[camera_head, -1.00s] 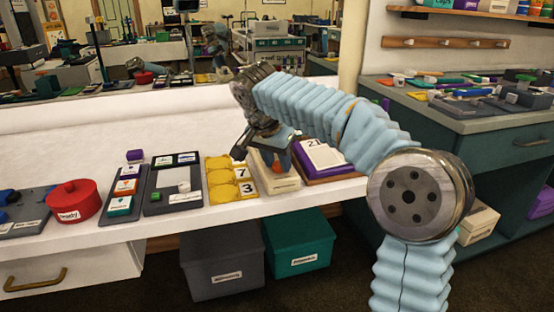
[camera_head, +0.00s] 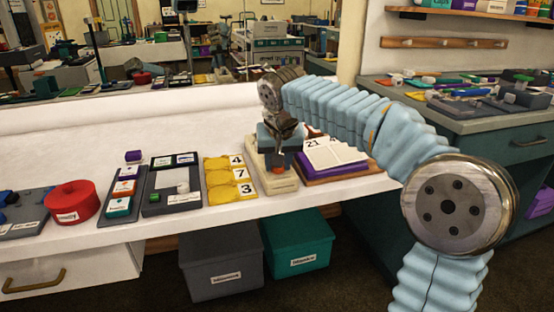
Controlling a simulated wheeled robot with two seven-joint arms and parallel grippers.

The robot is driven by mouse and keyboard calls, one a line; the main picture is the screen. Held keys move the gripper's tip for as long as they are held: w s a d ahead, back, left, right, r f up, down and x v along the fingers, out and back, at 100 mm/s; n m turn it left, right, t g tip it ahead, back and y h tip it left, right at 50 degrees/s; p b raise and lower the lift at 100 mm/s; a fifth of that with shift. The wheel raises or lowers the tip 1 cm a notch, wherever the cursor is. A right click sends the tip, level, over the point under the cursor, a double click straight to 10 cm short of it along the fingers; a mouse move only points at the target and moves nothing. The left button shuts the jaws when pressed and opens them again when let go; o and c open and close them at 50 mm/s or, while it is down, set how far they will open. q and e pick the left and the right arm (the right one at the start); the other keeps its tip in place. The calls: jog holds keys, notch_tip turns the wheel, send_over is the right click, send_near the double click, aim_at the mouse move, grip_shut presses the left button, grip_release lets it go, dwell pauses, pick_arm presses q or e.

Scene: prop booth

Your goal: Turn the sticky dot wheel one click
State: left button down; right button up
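My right gripper (camera_head: 283,151) comes in from the right and points down over a cream-coloured base (camera_head: 279,186) on the white counter. A small orange-red part (camera_head: 281,162) shows at its fingertips. The fingers are too small and covered to tell whether they are open, shut or touching it. I cannot tell for certain which thing is the sticky dot wheel; no dots can be made out. A round red thing (camera_head: 72,202) with a white label lies at the left of the counter. My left gripper is not in view.
Left of the cream base stands a yellow holder (camera_head: 221,190) with number cards. Right of it is a purple-edged block (camera_head: 332,169) with a calendar-like card. A dark tray (camera_head: 160,205) lies further left. Grey (camera_head: 221,268) and teal (camera_head: 297,243) bins stand below the counter.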

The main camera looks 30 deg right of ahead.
jog(key=n, duration=0.2)
jog(key=n+y, duration=0.2)
jog(key=n, duration=0.1)
jog(key=shift+d+n+p, duration=0.3)
jog(key=shift+p, duration=0.05)
jog(key=n+y, duration=0.1)
jog(key=n, duration=0.1)
jog(key=n+y, duration=0.1)
jog(key=n, duration=0.2)
jog(key=shift+d, duration=0.2)
jog(key=shift+n, duration=0.3)
jog(key=o, duration=1)
jog(key=shift+o, duration=0.2)
jog(key=v, duration=1.3)
jog(key=shift+r, duration=0.4)
jog(key=shift+d, duration=0.15)
